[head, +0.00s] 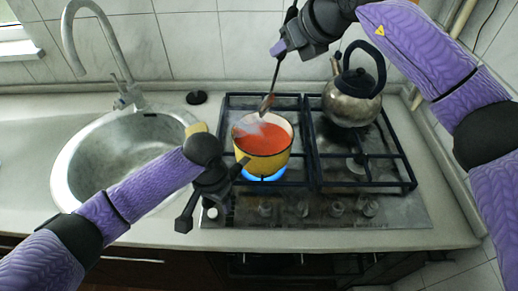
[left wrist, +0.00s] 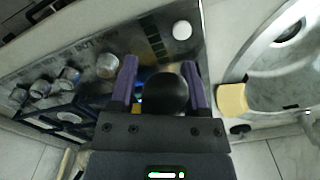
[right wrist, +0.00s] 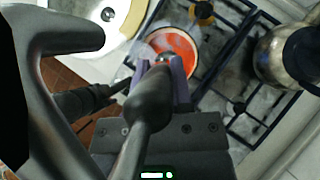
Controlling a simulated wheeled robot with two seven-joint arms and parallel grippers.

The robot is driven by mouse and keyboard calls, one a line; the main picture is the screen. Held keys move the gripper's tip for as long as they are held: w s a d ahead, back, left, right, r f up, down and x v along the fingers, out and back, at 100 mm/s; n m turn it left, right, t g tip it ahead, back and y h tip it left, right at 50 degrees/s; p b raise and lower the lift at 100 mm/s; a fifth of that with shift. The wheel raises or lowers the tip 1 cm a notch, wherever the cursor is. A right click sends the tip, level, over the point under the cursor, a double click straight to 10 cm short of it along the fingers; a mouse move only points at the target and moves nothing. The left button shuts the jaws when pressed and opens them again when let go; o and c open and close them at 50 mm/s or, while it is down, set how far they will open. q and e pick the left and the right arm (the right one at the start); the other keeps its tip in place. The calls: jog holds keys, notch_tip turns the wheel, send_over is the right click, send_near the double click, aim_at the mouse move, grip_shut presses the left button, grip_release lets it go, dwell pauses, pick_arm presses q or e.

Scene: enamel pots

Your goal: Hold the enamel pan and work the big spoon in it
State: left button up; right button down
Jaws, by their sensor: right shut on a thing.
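The yellow enamel pan (head: 262,163) holds red liquid and stands on the front left burner, over a blue flame. It also shows in the right wrist view (right wrist: 190,75). My left gripper (head: 212,197) is open beside the pan's near left side. In the left wrist view its fingers stand either side of a dark rounded thing (left wrist: 168,92), probably the pan's handle end, with a gap at one finger. My right gripper (head: 283,46) is shut on the dark handle of the big spoon (head: 267,103). The spoon hangs down, its bowl by the pan's far rim; contact with the liquid is unclear.
A steel kettle (head: 352,98) stands on the back right burner. A round sink (head: 75,185) with a tap (head: 125,85) is at the left. A yellow sponge (left wrist: 232,100) lies at the sink's edge. A black disc (head: 196,97) lies behind it. Black grates (head: 365,155) surround the pan.

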pick_arm(q)
jog(key=shift+o, duration=1)
